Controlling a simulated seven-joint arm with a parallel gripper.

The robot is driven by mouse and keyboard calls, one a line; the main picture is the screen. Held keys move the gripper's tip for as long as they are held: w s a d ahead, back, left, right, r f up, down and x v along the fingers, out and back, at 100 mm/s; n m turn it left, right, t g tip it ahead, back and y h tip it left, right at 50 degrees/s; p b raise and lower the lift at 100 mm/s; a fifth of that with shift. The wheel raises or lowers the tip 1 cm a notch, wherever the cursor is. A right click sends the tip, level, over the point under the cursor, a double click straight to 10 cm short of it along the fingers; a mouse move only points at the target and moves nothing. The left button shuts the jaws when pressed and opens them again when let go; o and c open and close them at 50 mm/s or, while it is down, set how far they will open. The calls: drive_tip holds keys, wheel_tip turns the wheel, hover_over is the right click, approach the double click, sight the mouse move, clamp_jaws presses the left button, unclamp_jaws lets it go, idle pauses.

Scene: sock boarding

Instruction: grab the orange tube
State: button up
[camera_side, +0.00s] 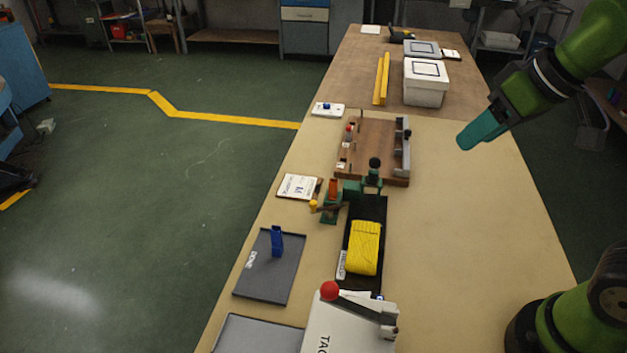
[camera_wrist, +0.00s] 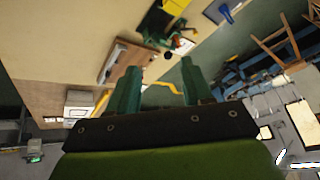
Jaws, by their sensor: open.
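A small upright orange piece (camera_side: 333,187), which looks like the orange tube, stands at the green fixture (camera_side: 352,190) near the middle of the table. The fixture also shows in the wrist view (camera_wrist: 156,27), where I cannot make out the tube clearly. My gripper (camera_side: 466,142) has teal fingers and hangs above the bare right part of the table, well to the right of the tube and apart from it. In the wrist view my gripper (camera_wrist: 161,67) has its two fingers spread with nothing between them.
A yellow bundle (camera_side: 363,248) lies on a black base in front of the fixture. A wooden rack (camera_side: 362,150) stands behind it. A grey tray (camera_side: 262,282) with a blue piece (camera_side: 277,240) lies at left. A red-knobbed device (camera_side: 350,318) is in front. The table's right side is clear.

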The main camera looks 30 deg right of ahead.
drive_tip(key=w+a+f+n+g+h, duration=0.1)
drive_tip(key=w+a+f+n+h, duration=0.15)
drive_tip(key=w+n+h, duration=0.7)
drive_tip(key=w+a+r+n+t+h, duration=0.1)
drive_tip(key=w+a+n+t, duration=0.25)
drive_tip(key=a+n, duration=0.45)
drive_tip(key=w+a+r+n+t+h, duration=0.1)
drive_tip(key=w+a+r+n+t, duration=0.1)
drive_tip(key=w+a+n, duration=0.5)
drive_tip(key=n, duration=0.3)
approach(333, 182)
drive_tip(key=x, duration=0.4)
drive_tip(key=shift+w+d+r, duration=0.1)
drive_tip(key=shift+w, duration=0.4)
drive_tip(key=shift+s+f+x, duration=0.1)
drive_tip(key=shift+s+x, duration=0.05)
drive_tip(key=shift+x, duration=1.35)
drive_tip(key=shift+s+f+x, duration=0.15)
drive_tip(key=shift+x, duration=1.4)
drive_tip(key=shift+d, duration=0.15)
drive_tip(key=shift+c, duration=0.3)
